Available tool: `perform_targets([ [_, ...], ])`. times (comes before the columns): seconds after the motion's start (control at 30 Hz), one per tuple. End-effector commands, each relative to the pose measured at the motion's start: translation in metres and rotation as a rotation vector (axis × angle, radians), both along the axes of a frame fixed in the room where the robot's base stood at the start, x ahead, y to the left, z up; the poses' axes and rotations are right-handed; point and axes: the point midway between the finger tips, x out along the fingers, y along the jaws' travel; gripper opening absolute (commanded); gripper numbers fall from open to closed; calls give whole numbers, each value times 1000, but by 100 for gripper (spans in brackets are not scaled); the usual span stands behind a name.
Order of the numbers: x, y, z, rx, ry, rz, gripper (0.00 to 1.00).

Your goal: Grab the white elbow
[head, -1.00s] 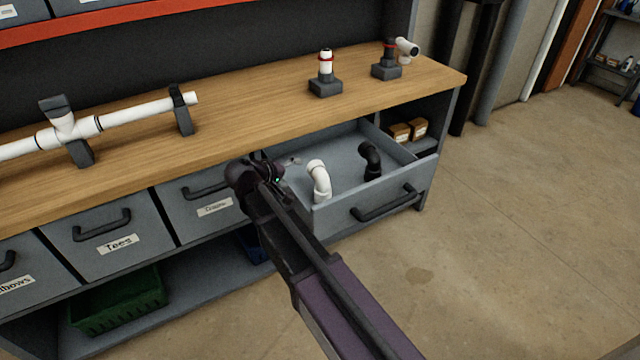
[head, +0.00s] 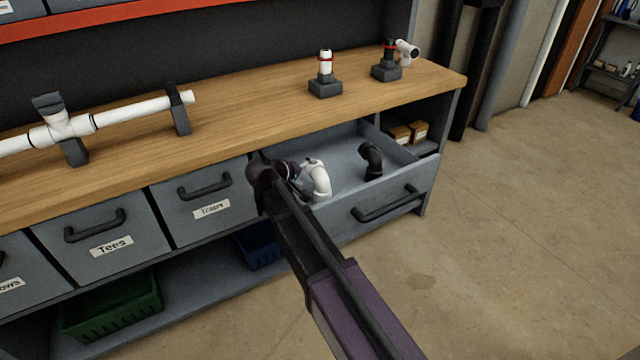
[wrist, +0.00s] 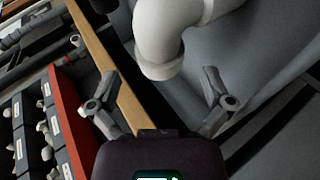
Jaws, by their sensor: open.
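The white elbow (head: 316,180) stands in the open grey drawer, near its left end. In the wrist view the white elbow (wrist: 165,35) is large, at the top middle, just ahead of the fingertips and between their lines. My gripper (wrist: 162,88) is open, with one finger on each side and nothing held. In the head view my gripper (head: 302,174) is at the drawer's left end, close beside the elbow, and partly covers it. I cannot tell whether it touches the elbow.
A black elbow (head: 371,160) stands further right in the same drawer (head: 395,208). The wooden worktop (head: 235,125) is above and behind, with a white pipe assembly (head: 125,120) and two small fitting stands. Closed drawers lie to the left. Open floor lies to the right.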

Motion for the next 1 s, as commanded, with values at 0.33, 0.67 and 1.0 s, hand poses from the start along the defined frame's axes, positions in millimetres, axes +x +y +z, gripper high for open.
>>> perform_targets([
  [0.33, 15, -16, -17, 0, 1, -2, 100],
  [0.67, 32, -30, -28, 1, 1, 0, 100],
  [1.0, 32, -31, -27, 0, 0, 0, 100],
])
